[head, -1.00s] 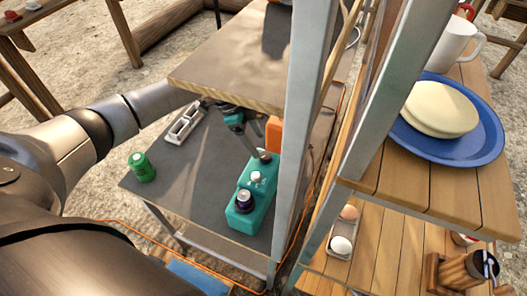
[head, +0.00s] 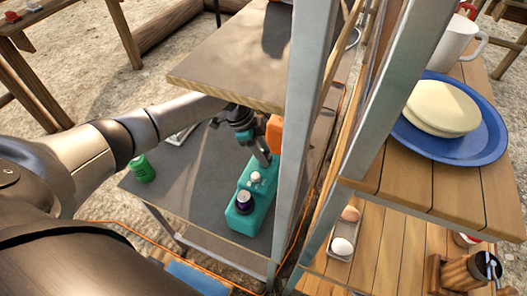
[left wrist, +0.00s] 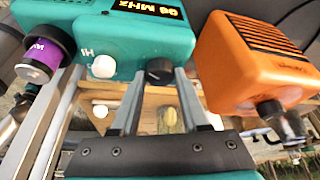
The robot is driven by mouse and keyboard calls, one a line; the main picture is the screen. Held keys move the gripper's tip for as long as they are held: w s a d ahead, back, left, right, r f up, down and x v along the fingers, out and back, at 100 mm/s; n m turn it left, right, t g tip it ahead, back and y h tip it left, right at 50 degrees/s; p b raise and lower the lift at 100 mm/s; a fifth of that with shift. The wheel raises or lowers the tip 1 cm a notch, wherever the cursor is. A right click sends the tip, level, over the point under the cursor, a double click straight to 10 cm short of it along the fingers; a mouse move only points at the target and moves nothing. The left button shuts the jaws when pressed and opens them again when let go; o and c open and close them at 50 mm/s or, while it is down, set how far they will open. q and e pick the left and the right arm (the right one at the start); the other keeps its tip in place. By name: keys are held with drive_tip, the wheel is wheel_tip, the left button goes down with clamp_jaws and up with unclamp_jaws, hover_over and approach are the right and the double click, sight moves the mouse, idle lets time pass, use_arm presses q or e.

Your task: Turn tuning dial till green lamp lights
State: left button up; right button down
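A teal radio box (head: 243,218) stands on the grey lower shelf. It also shows in the left wrist view (left wrist: 110,45), with a display reading what looks like 96 MHz. On its front are a purple-banded knob (left wrist: 46,52), a white knob (left wrist: 103,66) and a dark knob (left wrist: 159,70). My left gripper (head: 262,158) is at the far end of the box. In the left wrist view its fingers (left wrist: 160,76) are apart, one on each side of the dark knob, with small gaps seeming to show. I see no lit green lamp. My right gripper is out of view.
An orange box (left wrist: 255,60) stands close to the right finger; it also shows in the head view (head: 274,134). A green can (head: 142,169) stands on the left of the shelf. The upper board (head: 245,70) overhangs my arm, and a metal post (head: 302,130) stands to the right.

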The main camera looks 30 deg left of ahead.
use_arm(q)
clamp_jaws()
drive_tip(key=m+b, duration=0.1)
drive_tip(key=m+g+b, duration=0.1)
drive_tip(key=b, duration=0.1)
drive_tip(key=shift+w+f+m, duration=0.15)
drive_tip(key=shift+f+m, duration=0.05)
drive_tip(key=shift+m, duration=0.1)
drive_tip(key=shift+r+m+g+b, duration=0.15)
drive_tip(key=shift+m+g+b, duration=0.15)
drive_tip(key=shift+m+b, duration=0.6)
drive_tip(key=o, duration=0.5)
unclamp_jaws()
